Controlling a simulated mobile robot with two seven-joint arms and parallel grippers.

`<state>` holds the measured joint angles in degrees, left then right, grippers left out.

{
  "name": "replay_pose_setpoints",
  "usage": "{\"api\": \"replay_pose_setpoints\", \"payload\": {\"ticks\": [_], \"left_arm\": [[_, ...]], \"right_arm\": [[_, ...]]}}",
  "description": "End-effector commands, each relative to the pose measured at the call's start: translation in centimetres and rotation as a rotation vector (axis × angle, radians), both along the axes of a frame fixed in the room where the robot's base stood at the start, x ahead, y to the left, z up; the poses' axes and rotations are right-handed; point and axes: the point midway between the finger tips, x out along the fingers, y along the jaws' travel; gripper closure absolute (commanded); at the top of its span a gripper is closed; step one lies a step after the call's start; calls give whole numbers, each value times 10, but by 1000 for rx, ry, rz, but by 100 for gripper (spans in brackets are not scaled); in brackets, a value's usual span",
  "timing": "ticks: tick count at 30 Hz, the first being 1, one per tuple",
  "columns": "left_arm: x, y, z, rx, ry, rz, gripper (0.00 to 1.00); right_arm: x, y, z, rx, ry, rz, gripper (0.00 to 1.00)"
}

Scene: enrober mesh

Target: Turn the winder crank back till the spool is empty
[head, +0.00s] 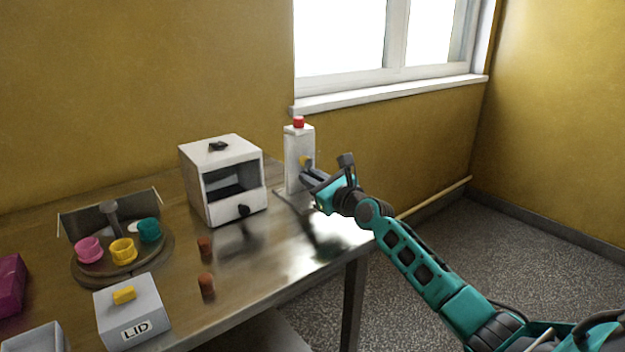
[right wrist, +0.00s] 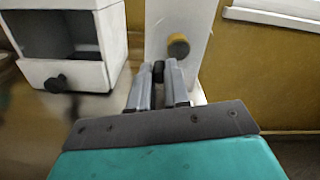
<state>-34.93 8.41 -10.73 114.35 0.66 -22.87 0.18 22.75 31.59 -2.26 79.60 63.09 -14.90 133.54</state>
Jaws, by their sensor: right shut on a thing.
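The winder (head: 293,150) is an upright white post with a red cap (head: 298,121) on a flat base at the table's far right end. A yellow round part (head: 304,161) sits on its face and also shows as an orange-yellow disc in the right wrist view (right wrist: 178,46). My right gripper (head: 306,174) is at the post, just below this disc. In the right wrist view its fingers are closed on a small dark knob, the crank handle (right wrist: 158,70). The fingers hide most of the crank, and I cannot tell how much is on the spool. My left gripper is out of view.
A white open-fronted box (head: 225,150) with a black-knobbed drawer stands left of the winder. Two brown cylinders (head: 206,285), a round tray (head: 90,270) with coloured cups and a grey box marked LID (head: 130,328) are farther left. A window sill (head: 390,93) is behind.

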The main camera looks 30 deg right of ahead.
Motion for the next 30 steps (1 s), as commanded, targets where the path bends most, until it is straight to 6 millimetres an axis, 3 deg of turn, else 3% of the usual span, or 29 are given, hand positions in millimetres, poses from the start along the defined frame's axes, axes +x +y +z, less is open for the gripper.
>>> {"api": "replay_pose_setpoints", "payload": {"ticks": [11,30], "left_arm": [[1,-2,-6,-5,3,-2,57],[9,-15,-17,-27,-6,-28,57]], "right_arm": [[1,-4,-6,-188,-15,-1,100],[2,-20,-12,-792,-62,-1,100]]}}
